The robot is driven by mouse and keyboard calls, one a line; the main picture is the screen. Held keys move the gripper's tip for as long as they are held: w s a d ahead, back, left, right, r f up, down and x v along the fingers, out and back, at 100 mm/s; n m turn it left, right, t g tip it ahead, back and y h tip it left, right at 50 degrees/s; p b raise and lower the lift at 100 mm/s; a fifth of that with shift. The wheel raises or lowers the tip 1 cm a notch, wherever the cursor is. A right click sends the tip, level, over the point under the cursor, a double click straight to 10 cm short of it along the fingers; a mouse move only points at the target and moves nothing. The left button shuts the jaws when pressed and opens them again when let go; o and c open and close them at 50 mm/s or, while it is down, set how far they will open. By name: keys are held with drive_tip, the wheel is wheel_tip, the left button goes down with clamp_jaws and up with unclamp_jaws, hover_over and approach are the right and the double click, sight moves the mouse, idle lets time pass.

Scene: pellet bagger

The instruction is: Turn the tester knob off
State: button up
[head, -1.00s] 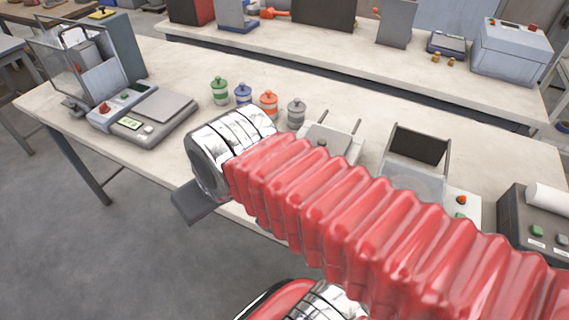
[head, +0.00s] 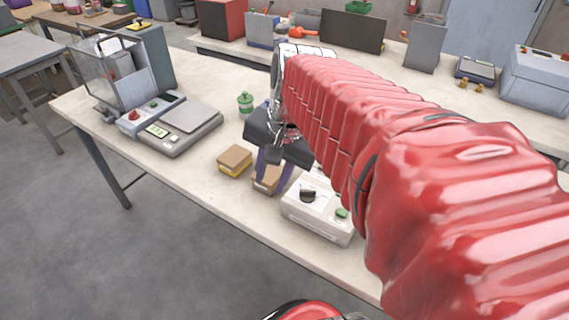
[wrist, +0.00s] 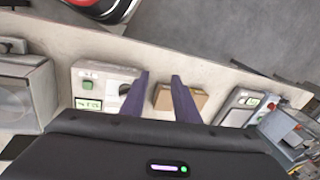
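A white box (head: 312,222), which looks like the tester, stands near the table's front edge. It has a dark round knob (head: 308,195) and a green button (head: 342,213) on top. In the wrist view the box (wrist: 104,72) shows a small green display (wrist: 88,104), and its knob (wrist: 125,89) is partly hidden by a finger. My gripper (head: 273,182) points down just left of the box, its two purple fingers apart. In the wrist view my gripper (wrist: 160,75) is open and empty, above a small brown box (wrist: 180,99). I cannot tell the knob's setting.
Another brown box (head: 235,160) with a yellow band lies left of my gripper. A scale (head: 180,132) and a clear-walled machine (head: 115,75) stand further left. A green-lidded jar (head: 245,103) is behind. The table's front edge is close to the tester.

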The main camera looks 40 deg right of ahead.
drive_tip(key=d+m+y, duration=0.1)
drive_tip(key=d+m, duration=0.6)
drive_tip(key=d, duration=0.1)
drive_tip(key=m+y, duration=0.2)
drive_tip(key=m, duration=0.5)
hover_over(307, 190)
drive_tip(key=s+d, duration=0.4)
drive_tip(key=d, duration=0.1)
drive_tip(key=shift+a+r, duration=0.1)
drive_tip(key=shift+a, duration=0.1)
drive_tip(key=shift+w, duration=0.1)
drive_tip(key=x, duration=1.4)
drive_tip(key=shift+d, duration=0.1)
clamp_jaws()
